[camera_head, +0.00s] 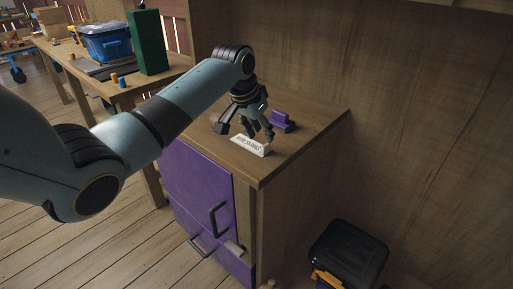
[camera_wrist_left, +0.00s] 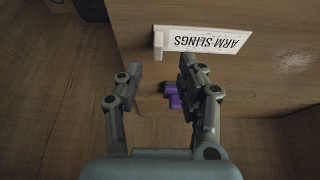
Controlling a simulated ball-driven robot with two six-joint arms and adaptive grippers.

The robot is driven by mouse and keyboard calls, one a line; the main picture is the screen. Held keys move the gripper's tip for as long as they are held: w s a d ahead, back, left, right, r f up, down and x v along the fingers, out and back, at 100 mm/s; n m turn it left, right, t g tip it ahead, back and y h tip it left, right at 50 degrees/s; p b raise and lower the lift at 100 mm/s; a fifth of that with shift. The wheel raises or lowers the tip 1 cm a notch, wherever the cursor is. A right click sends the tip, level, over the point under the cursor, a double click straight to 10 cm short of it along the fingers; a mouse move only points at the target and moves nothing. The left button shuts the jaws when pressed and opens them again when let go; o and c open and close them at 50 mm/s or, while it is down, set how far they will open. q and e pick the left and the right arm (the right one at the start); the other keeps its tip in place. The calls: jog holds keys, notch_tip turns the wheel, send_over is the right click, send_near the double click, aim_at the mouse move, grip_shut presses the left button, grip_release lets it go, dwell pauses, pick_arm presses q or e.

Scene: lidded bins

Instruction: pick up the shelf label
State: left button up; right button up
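The shelf label (camera_head: 250,146) is a small white sign standing on the wooden cabinet top, near its front edge. In the left wrist view the label (camera_wrist_left: 201,41) reads "ARM SLINGS", upside down. My left gripper (camera_head: 257,132) is above the cabinet top, right by the label. In the left wrist view the left gripper (camera_wrist_left: 158,70) has its fingers spread apart with nothing between them, and the label lies just beyond the fingertips. Whether a finger touches the label I cannot tell. My right gripper is not in view.
A purple block (camera_head: 282,121) sits on the cabinet top (camera_head: 300,139) behind the label. The cabinet has a purple door (camera_head: 197,190) with dark handles. A wooden wall rises at right. A black lidded bin (camera_head: 347,254) stands on the floor. A blue bin (camera_head: 104,42) and green block (camera_head: 148,43) are on another table.

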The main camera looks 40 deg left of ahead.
aim_at(266, 145)
pick_arm(q)
jog(key=b+x, duration=0.1)
jog(key=x, duration=0.3)
jog(key=shift+d+f, duration=0.15)
jog(key=shift+f, duration=0.3)
jog(key=shift+c, duration=0.2)
grip_shut()
